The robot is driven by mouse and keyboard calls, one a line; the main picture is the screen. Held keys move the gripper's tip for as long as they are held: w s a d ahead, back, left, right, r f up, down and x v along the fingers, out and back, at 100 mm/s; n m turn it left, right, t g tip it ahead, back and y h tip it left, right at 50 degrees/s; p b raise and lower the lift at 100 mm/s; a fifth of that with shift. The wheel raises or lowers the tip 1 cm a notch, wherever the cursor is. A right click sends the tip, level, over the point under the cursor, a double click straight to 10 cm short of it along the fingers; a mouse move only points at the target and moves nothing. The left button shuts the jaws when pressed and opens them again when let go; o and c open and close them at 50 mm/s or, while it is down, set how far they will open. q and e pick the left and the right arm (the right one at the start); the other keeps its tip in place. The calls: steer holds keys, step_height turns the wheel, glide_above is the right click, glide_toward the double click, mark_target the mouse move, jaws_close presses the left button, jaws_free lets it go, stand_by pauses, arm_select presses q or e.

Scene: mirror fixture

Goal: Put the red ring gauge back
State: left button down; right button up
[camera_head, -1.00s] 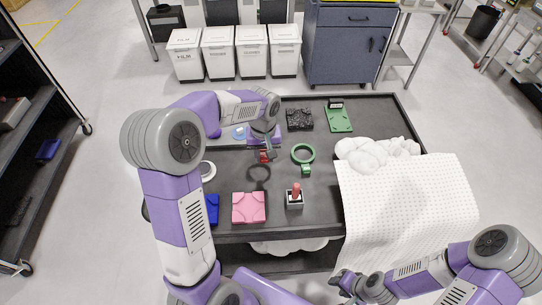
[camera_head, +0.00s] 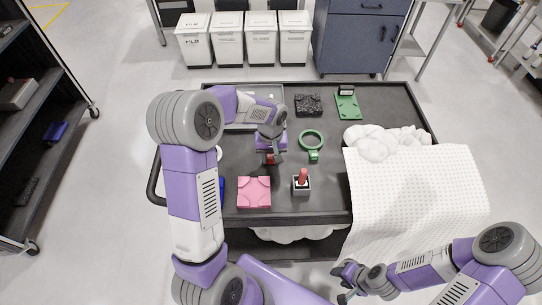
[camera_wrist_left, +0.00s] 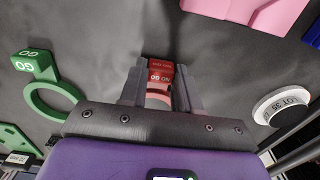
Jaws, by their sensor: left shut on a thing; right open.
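The red ring gauge (camera_wrist_left: 160,74) is between the fingers of my left gripper (camera_wrist_left: 159,88) in the left wrist view. Its red tab carries white lettering; most of its ring is hidden by the gripper. In the head view, a bit of the red gauge (camera_head: 268,158) shows at my left gripper (camera_head: 272,157), low over the dark cart top. I cannot tell whether it touches the surface. A green ring gauge (camera_head: 311,139) lies just to the right, also seen in the left wrist view (camera_wrist_left: 47,88). My right gripper (camera_head: 343,284) is open and empty at the lower right, off the cart.
A pink block (camera_head: 254,192) and a small box with a red top (camera_head: 301,182) stand at the front. A black fixture (camera_head: 308,105) and a green plate (camera_head: 347,105) are behind. A white textured cloth (camera_head: 418,195) and a lumpy white heap (camera_head: 385,143) cover the right side.

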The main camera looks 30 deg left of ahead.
arm_select(q)
steer(key=c, duration=0.8)
jaws_free()
steer(key=shift+f, duration=0.1)
steer(key=shift+r, duration=0.25)
step_height(320, 180, up, 12)
steer(key=p, duration=0.2)
steer(key=shift+p, duration=0.4)
